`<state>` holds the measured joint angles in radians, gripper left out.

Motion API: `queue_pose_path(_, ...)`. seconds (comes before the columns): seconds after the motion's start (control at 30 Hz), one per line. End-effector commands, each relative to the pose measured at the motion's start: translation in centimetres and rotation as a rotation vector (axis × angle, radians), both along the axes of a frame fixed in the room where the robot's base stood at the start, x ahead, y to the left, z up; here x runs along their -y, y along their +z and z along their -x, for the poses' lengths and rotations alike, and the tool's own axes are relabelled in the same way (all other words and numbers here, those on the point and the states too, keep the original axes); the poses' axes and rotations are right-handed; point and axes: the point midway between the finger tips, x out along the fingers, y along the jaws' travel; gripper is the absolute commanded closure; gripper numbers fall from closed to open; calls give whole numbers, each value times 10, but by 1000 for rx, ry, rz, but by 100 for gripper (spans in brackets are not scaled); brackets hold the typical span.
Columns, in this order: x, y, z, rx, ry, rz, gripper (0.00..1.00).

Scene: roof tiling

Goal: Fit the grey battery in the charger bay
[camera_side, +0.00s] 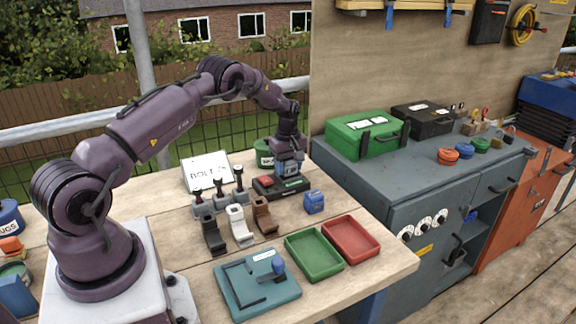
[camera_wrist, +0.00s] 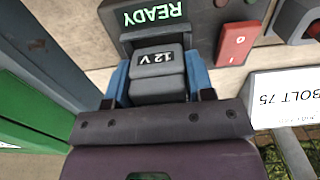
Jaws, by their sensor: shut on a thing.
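The grey battery (camera_wrist: 158,88), marked 12 V, is between the blue fingers of my gripper (camera_wrist: 158,66) in the wrist view. My gripper is shut on it. The dark charger (camera_wrist: 202,18) lies just beyond the battery, with a lit green READY display and a red switch (camera_wrist: 236,45). In the side view my gripper (camera_side: 289,168) points down over the right part of the charger (camera_side: 268,188). The battery's far end is at the charger's bay; I cannot tell how deep it sits. The fingers mostly hide the battery in the side view.
A blue battery-like block (camera_side: 314,202) stands right of the charger. Green (camera_side: 299,268) and red (camera_side: 362,250) trays and a teal fixture (camera_side: 235,295) lie nearer.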

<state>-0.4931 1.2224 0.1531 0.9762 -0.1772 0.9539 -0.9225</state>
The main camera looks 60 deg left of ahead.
Motion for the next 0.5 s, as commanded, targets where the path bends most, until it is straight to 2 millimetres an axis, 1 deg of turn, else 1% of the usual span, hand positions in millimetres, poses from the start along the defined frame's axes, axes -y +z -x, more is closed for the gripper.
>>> queue_pose_path(0.5, 0, -3, 0, 1, 0, 0, 81)
